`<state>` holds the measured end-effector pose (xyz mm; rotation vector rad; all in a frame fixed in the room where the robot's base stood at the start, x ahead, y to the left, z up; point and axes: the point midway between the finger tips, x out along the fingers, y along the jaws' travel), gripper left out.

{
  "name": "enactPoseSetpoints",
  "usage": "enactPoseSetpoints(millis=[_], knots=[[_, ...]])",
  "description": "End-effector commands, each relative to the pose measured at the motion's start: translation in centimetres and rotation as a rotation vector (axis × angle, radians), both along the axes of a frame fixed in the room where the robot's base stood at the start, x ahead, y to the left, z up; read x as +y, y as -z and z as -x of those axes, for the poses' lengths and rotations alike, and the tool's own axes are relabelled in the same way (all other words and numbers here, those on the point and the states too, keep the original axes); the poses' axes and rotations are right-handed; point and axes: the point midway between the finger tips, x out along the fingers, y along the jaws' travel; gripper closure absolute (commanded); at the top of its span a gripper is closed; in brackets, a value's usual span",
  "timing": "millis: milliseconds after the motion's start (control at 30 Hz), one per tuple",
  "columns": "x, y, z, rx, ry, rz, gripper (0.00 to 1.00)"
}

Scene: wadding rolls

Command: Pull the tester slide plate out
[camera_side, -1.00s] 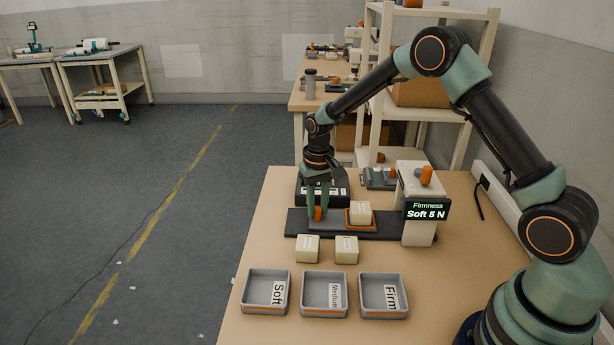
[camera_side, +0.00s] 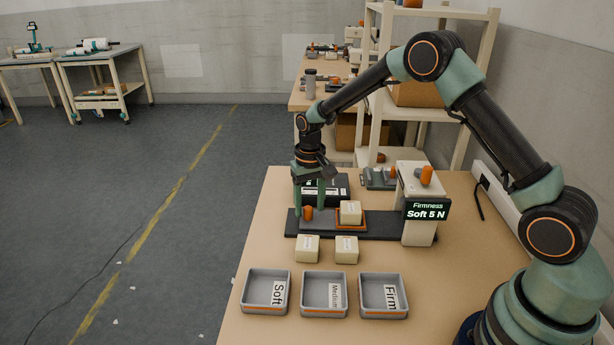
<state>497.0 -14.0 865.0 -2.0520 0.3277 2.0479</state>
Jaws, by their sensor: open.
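The tester (camera_side: 417,205) stands at the right of its dark base rail (camera_side: 380,228), and its display reads "Firmness Soft 5 N". The slide plate (camera_side: 338,223), with an orange edge, lies on the rail clear to the left of the tester's head. A cream wadding block (camera_side: 351,211) sits on the plate. An orange knob (camera_side: 308,213) stands at the rail's left end. My gripper (camera_side: 311,207) is open and points down by the knob, its green fingers apart and slightly above and behind it. It holds nothing.
Two cream blocks (camera_side: 307,249) (camera_side: 346,250) lie in front of the rail. Three grey trays, labelled Soft (camera_side: 266,292), Medium (camera_side: 325,294) and Firm (camera_side: 383,295), line the table's front. A black box (camera_side: 326,188) stands behind the rail. Bare table lies at right.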

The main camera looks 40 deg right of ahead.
Motion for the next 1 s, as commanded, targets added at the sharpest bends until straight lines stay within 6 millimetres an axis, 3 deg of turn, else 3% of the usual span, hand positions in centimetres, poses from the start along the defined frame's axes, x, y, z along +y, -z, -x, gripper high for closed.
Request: enactPoseSetpoints(millis=[600,1000], knots=[[0.0,-10.6,-0.1,-0.005,0.000,0.001,0.41],[0.0,-11.8,0.0,-0.002,0.000,0.000,0.41]])
